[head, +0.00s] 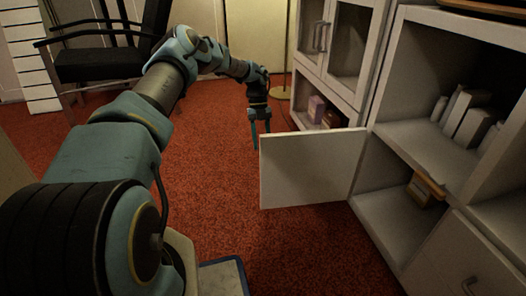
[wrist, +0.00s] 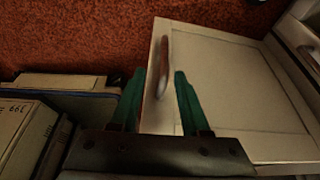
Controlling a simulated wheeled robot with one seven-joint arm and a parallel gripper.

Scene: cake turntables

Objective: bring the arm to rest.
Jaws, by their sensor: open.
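My gripper (head: 260,128) hangs at the end of my outstretched arm, fingers pointing down, above the red carpet. It is open and empty. In the head view it is just behind and left of an open white cabinet door (head: 310,168). In the wrist view my gripper (wrist: 160,90) shows two green fingers spread apart, with the white door (wrist: 245,90) and its curved handle (wrist: 165,65) beyond them. The handle lies between the fingertips in the picture; I cannot tell whether anything touches it.
The open door juts out from a white cabinet (head: 430,150) on the right, with books (head: 468,115) on a shelf. A black chair (head: 100,62) stands at the back left. The red carpet (head: 210,185) is clear between the chair and the door.

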